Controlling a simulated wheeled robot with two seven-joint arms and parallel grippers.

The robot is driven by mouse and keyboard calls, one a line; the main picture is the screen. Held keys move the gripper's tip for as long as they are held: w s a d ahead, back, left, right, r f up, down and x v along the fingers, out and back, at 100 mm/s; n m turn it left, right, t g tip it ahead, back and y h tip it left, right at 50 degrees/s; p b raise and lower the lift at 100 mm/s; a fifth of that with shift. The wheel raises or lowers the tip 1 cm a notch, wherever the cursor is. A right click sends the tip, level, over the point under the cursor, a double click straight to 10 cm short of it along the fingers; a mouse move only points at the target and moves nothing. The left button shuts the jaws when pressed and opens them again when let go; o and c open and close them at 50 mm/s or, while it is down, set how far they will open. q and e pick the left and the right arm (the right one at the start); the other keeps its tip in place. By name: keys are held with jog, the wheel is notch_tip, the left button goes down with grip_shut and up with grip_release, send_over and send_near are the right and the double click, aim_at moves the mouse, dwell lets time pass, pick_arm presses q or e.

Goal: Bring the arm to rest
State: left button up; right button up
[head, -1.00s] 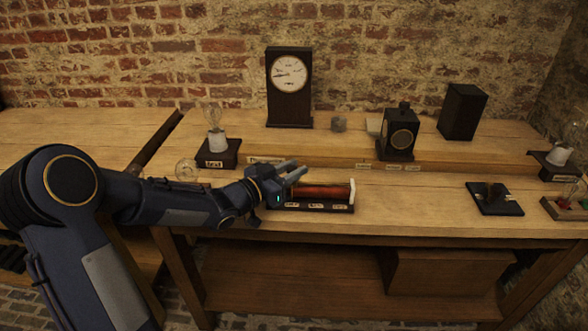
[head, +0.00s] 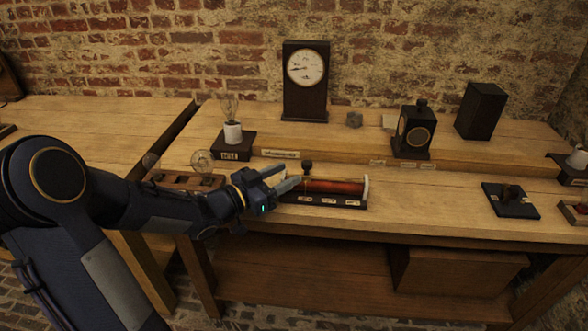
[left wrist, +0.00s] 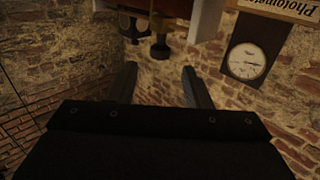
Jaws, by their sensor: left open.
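My left arm (head: 150,205) reaches in from the left over the bench front. Its gripper (head: 288,178) is open, with the fingers pointing right, by the left end of a red coil on a dark base (head: 335,188). I cannot tell from the head view whether the fingers touch it. In the left wrist view the two fingers (left wrist: 160,85) stand apart with nothing between them. That view looks tilted, with the brick wall behind and a dark knob (left wrist: 160,48) beyond the fingertips. My right gripper does not show.
A bulb on a dark base (head: 233,146), a clock (head: 305,95), a dark lamp box (head: 413,135) and a black box (head: 480,112) stand along the back shelf. A black switch plate (head: 510,200) lies at right. Bench top (head: 430,195) between coil and plate is clear.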

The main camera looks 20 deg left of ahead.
pick_arm(q)
jog(key=shift+s, duration=0.15)
jog(key=shift+a, duration=0.1)
dwell(0.3)
jog(key=s+a+n+g+y, duration=0.4)
jog(key=s+n+y, duration=0.2)
jog(key=s+y, duration=0.3)
jog(key=s+d+f+n+g+h, duration=0.1)
jog(key=s+d+g, duration=0.15)
jog(key=s, duration=0.35)
jog(key=s+d+f+g+h, duration=0.1)
jog(key=s+d+h, duration=0.1)
jog(key=s+d, duration=0.3)
jog(key=s+d+f+n+g+h, duration=0.1)
jog(key=s+d+f+g, duration=0.1)
jog(key=s, duration=0.4)
notch_tip(320, 180, up, 13)
jog(key=p, duration=1.2)
jog(key=shift+s+m+g+p, duration=0.3)
jog(key=shift+s+g+p, duration=0.05)
jog(key=shift+s+p, duration=0.05)
